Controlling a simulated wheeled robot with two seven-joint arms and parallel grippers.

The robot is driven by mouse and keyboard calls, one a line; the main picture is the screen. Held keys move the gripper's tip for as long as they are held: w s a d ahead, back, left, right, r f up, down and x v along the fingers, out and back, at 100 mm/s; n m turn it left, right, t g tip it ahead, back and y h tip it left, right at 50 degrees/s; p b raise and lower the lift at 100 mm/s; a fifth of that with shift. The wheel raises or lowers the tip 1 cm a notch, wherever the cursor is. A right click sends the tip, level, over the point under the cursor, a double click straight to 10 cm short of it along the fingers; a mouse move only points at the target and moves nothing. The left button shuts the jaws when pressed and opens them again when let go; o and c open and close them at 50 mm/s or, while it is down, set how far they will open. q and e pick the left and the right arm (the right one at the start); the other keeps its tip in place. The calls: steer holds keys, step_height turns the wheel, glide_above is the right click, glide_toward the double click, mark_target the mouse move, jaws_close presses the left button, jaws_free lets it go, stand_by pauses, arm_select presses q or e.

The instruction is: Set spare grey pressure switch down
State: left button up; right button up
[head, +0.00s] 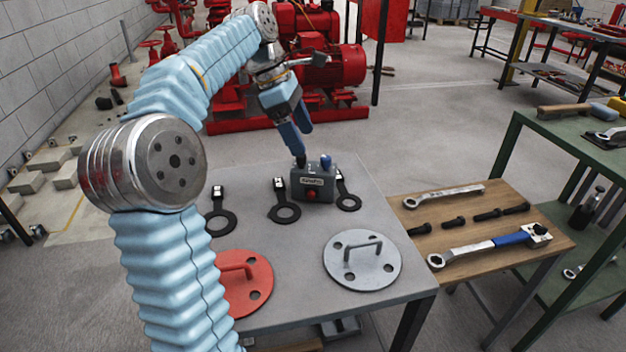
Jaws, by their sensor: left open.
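The grey pressure switch (314,183) is a small box with a label and a red round part on its front. It stands upright on the grey table (300,240) near its far edge. My left gripper (301,148) is open, pointing down at the top of the switch. One dark fingertip is at the switch's upper left; I cannot tell whether it touches. My right gripper is not in view.
Black ring tags (286,212) lie on both sides of the switch. A red flange (259,284) and a grey flange (349,274) with handles lie nearer. A wooden-topped table (480,225) at right holds wrenches and several bolts. A red pump (335,68) stands behind.

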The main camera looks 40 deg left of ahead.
mark_target(314, 168)
arm_select(q)
steer(key=x, duration=0.4)
steer(key=shift+a, duration=0.1)
steer(key=b+x, duration=0.1)
steer(key=x, duration=0.4)
steer(key=shift+s+a+f, duration=0.1)
steer(key=shift+s+f, duration=0.05)
steer(key=shift+f, duration=0.1)
steer(key=shift+c, duration=0.2)
steer(key=c, duration=1.3)
steer(key=shift+c, duration=0.7)
steer(key=shift+r, duration=0.1)
steer(key=shift+r, duration=0.1)
